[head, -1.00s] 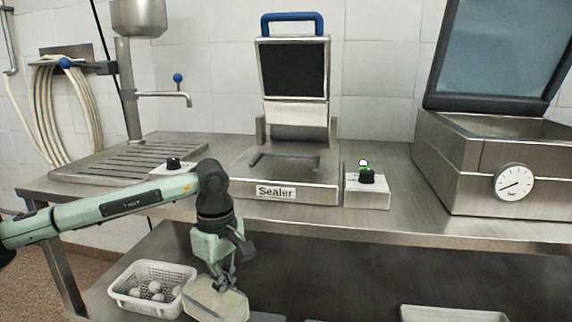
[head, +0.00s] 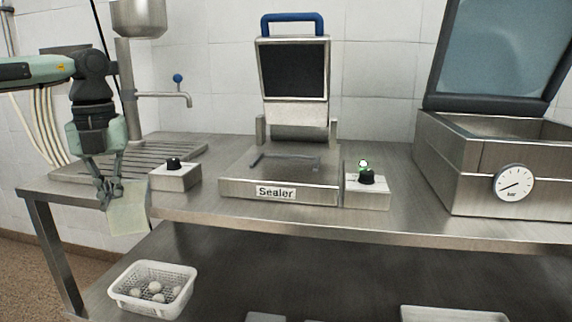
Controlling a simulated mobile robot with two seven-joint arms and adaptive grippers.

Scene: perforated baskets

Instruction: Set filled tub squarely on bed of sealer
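The sealer (head: 232,186) stands in the middle of the steel bench, its dark-windowed lid (head: 292,70) raised by the blue handle. Its bed (head: 285,173) is bare except for a dark bracket-shaped guide. My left gripper (head: 108,191) is at the left, in front of the slatted drainer, shut on a pale, translucent tub (head: 128,212). The tub hangs at the bench's front edge, left of the sealer and apart from it. It looks tilted, with a broad face toward me; its contents cannot be made out. My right gripper is not in view.
Knob boxes flank the sealer, left (head: 175,178) and right (head: 367,191); a green light shows at the right one. A large open-lidded steel machine with a gauge (head: 513,183) stands right. A white perforated basket (head: 153,308) with several pale balls sits on the lower shelf.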

